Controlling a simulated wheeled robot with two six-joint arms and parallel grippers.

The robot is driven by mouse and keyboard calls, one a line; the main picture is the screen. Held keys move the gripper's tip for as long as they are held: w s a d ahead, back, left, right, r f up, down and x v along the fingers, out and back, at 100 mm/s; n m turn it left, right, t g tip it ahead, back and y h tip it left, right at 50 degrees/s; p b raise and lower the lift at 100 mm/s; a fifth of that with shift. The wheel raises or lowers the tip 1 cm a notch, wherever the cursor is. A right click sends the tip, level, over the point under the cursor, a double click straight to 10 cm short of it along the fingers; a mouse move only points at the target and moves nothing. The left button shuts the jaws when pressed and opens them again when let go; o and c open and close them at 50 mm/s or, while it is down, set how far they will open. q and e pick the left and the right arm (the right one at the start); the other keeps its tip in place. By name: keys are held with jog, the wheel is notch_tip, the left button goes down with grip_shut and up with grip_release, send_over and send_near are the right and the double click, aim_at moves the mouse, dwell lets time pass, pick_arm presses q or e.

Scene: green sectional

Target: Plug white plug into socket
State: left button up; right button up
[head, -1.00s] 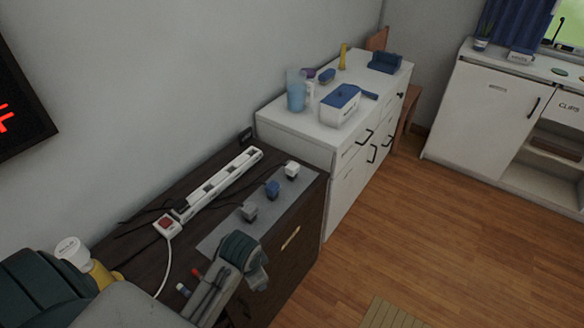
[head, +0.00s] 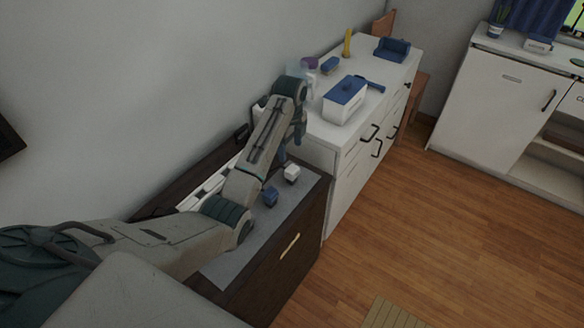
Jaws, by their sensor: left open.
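The white plug (head: 292,173) stands on a grey mat (head: 262,236) on the dark wooden cabinet, near the mat's far end. The blue plug (head: 270,197) stands nearer on the same mat. The white power strip (head: 203,191) with the sockets lies along the wall side, largely hidden behind my left arm. The grey plug is hidden by that arm. My left gripper (head: 286,150) hangs from the raised wrist, open, just above and behind the white plug in the picture and apart from it; its fingertips are hard to make out. My right gripper is out of view.
A white dresser (head: 325,142) adjoins the cabinet's far end. On it stand a white box with a blue lid (head: 345,98), a jug partly hidden behind my wrist, and a yellow bottle (head: 347,43).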

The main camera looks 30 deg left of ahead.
pick_arm(q)
jog(key=p, duration=0.1)
send_over(292, 169)
jog(key=f, duration=0.4)
jog(key=shift+s+a+f, duration=0.1)
jog(key=shift+s, duration=0.25)
jog(key=f, duration=0.1)
jog(key=f+p, duration=0.1)
jog(key=f, duration=0.3)
jog(key=shift+w+p, duration=0.25)
jog(key=shift+p, duration=0.15)
jog(key=shift+f, duration=0.45)
jog(key=c, duration=1.1)
